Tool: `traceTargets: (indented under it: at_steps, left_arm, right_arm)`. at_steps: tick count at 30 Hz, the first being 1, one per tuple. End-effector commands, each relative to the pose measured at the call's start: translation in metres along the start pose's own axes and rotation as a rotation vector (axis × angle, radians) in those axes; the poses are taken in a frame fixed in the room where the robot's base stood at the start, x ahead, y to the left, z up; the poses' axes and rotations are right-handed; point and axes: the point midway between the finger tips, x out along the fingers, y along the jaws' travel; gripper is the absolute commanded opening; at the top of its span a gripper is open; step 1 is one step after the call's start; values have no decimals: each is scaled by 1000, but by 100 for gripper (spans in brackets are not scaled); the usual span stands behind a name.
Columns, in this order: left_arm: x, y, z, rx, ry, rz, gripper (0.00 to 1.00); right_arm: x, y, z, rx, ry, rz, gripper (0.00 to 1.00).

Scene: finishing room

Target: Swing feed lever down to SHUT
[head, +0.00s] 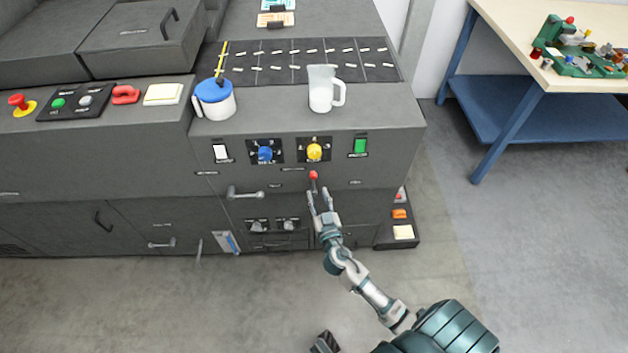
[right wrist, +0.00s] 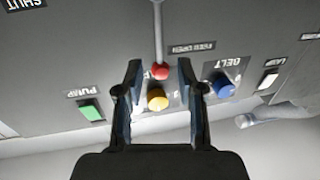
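The feed lever's red knob (head: 313,175) stands at the upper front of the dark machine, its rod running down behind my gripper. In the right wrist view, which is upside down, the red knob (right wrist: 160,71) is beside the FEED OPEN label (right wrist: 192,48); the grey rod leads away from it. A SHUT label (right wrist: 24,4) shows at that view's top left corner. My right gripper (head: 319,192) is open and empty, fingertips just short of the knob. The knob appears between the fingers (right wrist: 159,66); contact cannot be told. A dark piece (head: 325,343) at the bottom edge may be my left gripper.
Above the lever are a yellow knob (head: 314,152), a blue BELT knob (head: 265,154) and a green PUMP switch (head: 361,146). A bar handle (head: 246,193) juts out at left. A white jug (head: 322,95) and blue-lidded pot (head: 213,100) stand on top.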

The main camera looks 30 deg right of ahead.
Motion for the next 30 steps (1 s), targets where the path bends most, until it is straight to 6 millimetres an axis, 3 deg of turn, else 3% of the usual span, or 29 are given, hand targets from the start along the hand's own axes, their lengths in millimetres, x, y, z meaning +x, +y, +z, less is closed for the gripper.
traceTargets:
  at_steps: [3,9,22,27,30]
  left_arm:
    - [-1,0,3,0,-15,-1,40]
    - [0,0,3,0,-13,-1,40]
    - [0,1,2,-2,-9,0,40]
    - [0,1,2,-2,-9,0,40]
    - [0,1,2,-2,-9,-1,40]
  right_arm:
    - [27,0,-1,-2,2,-1,38]
    - [56,1,1,0,0,-1,38]
    - [66,0,0,0,-1,0,38]
    - [66,0,1,0,-1,0,0]
    - [66,1,1,1,-1,-1,0]
